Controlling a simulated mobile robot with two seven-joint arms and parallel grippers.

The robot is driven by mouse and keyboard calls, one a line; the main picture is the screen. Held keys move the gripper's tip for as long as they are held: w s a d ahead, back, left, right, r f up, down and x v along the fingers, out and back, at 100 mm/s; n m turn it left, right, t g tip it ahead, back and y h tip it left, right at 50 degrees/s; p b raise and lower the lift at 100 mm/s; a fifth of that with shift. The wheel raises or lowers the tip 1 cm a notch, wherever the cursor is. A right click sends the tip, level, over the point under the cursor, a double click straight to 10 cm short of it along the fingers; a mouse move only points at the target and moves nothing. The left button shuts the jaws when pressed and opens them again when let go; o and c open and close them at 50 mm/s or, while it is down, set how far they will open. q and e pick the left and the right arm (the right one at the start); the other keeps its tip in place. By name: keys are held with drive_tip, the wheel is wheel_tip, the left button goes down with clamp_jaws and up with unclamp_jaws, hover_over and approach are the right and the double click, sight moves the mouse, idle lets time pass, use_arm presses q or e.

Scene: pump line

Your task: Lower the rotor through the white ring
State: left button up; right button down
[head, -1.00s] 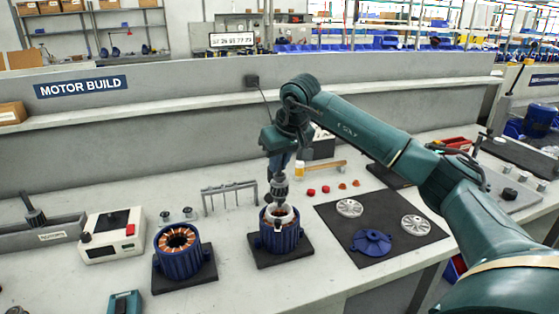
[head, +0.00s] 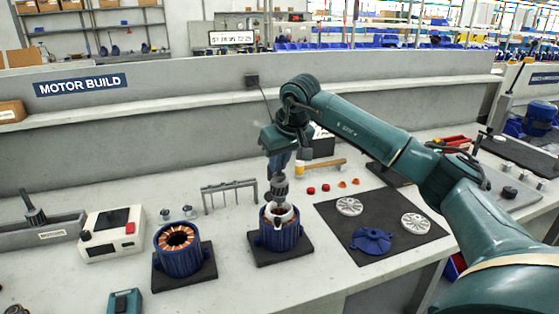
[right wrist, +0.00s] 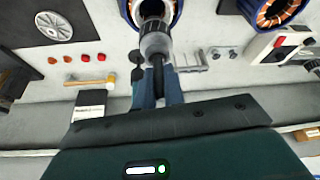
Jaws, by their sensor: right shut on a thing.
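My right gripper (head: 278,168) points down and is shut on the shaft of a grey rotor (head: 279,188). The rotor hangs upright with its lower part at the white ring (head: 284,222), which sits in the top of a blue motor housing (head: 280,240) on a dark square base. Whether the rotor touches the ring cannot be told. In the right wrist view, the rotor (right wrist: 156,42) extends from between the fingers (right wrist: 158,88) toward the blue housing (right wrist: 178,14), and its far end is hidden. My left gripper is not in view.
A second blue housing with copper windings (head: 178,262) stands to the left. A metal rack (head: 228,188) is close behind. A dark mat (head: 385,215) with silver discs and a blue end cover lies to the right. A hammer (head: 325,166) and red caps lie behind.

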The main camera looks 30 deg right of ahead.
sight(280, 172)
drive_tip(key=shift+f, duration=0.35)
idle(0.7)
drive_tip(key=shift+f+b, duration=0.5)
drive_tip(key=shift+f, duration=0.25)
idle(0.3)
drive_tip(key=shift+f, duration=0.25)
idle(0.5)
drive_tip(key=shift+f+b, duration=0.2)
drive_tip(key=shift+b, duration=0.1)
